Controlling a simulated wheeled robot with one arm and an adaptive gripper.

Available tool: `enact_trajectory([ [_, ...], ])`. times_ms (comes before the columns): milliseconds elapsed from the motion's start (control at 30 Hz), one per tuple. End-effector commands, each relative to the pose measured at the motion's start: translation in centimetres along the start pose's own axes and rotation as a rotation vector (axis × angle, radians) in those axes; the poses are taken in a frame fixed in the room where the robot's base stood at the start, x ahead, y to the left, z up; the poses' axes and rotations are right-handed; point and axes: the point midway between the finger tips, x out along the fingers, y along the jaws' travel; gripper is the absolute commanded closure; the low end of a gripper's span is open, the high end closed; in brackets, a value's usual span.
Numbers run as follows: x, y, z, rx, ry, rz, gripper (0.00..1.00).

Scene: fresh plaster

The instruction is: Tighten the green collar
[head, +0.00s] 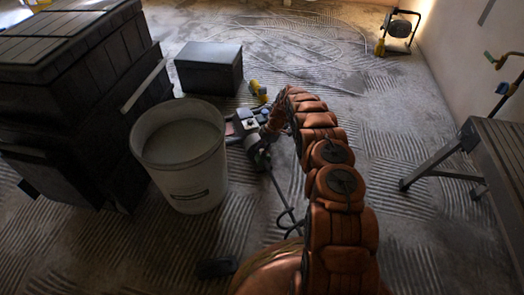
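I cannot make out a collar that is clearly green. A small yellow-green fitting (491,59) shows on a pipe by the right wall, but it is too small to tell whether it is a collar. My copper-coloured segmented arm rises from the bottom middle and bends over toward the left. My gripper (257,150) seems to be at its far end, low beside the white bucket and far from the wall fitting. Its fingers blend with grey and red parts there, so I cannot tell whether it is open or holds anything.
A white bucket (196,190) stands left of my arm, by large dark stacked boxes (75,100). A dark box (208,68) and a yellow item (259,91) lie beyond. A grey bench (503,150) stands right, a cable reel (398,29) at the back. Ridged floor between is mostly clear.

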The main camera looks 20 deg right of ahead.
Motion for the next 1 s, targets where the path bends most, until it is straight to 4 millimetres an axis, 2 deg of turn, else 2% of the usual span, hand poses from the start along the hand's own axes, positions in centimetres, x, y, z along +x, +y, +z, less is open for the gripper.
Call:
enact_trajectory([
  [33,0.0,0.0,0.0,0.000,0.000,0.000,0.81],
  [200,0.0,0.0,0.0,0.000,0.000,0.000,0.98],
  [567,0.0,-0.2,-0.6,0.000,-0.078,-0.003,0.98],
  [1000,1.5,-0.1,-2.1,-0.006,-0.399,-0.002,0.98],
])
